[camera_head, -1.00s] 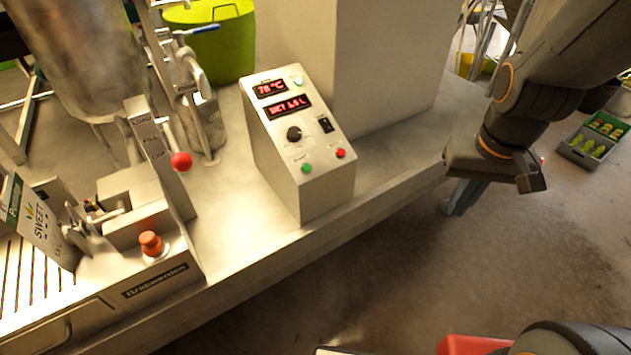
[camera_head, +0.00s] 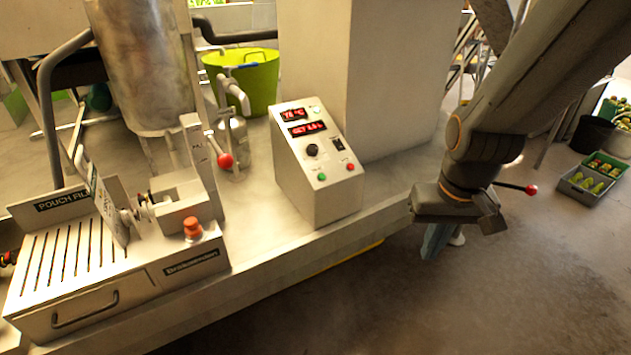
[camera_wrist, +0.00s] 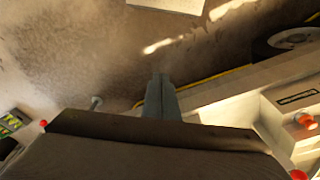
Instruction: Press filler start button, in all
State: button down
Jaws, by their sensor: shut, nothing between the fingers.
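The filler control box (camera_head: 340,200) stands on the metal counter with a sloped panel. It has two red displays, a black knob, a black switch, a green button (camera_head: 321,177) at lower left and a red button (camera_head: 350,167) at lower right. The button labels are too small to read. My gripper (camera_head: 433,252) is shut and empty, pointing down past the counter's front edge, right of the box and apart from it. In the wrist view the closed fingers (camera_wrist: 159,80) point over the floor; the box's panel is not visible there.
The pouch filler (camera_head: 75,310) stands at left with a red-ball lever (camera_head: 225,160) and an orange-red mushroom button (camera_head: 192,228). A tall pale block (camera_head: 385,80) rises behind the box. A red-ball rod (camera_head: 531,190) shows right of my wrist. The floor in front is clear.

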aim_at(322, 177)
jog(key=w+a+f+t+y, duration=0.1)
jog(key=w+a+t, duration=0.15)
jog(key=w, duration=0.75)
jog(key=w+a+f+t, duration=0.1)
jog(key=w+t, duration=0.3)
jog(key=w, duration=0.7)
jog(key=w+a+r+t+y, duration=0.1)
jog(key=w+a+t+y, duration=0.1)
jog(key=w+a+y, duration=0.2)
jog(key=w+a+r+t+y+b, duration=0.1)
jog(key=w+a+y, duration=0.3)
jog(key=a, duration=0.6)
jog(key=shift+w+r+m+t, duration=0.3)
jog(key=shift+r+m+t, duration=0.1)
jog(key=shift+r, duration=0.1)
jog(key=shift+f, duration=0.1)
jog(key=w+a+f+b, duration=0.2)
jog(key=w+f+b, duration=0.1)
jog(key=f+b, duration=0.3)
jog(key=shift+w+f+b, duration=0.25)
jog(key=shift+f+b, duration=0.1)
jog(key=shift+f, duration=0.45)
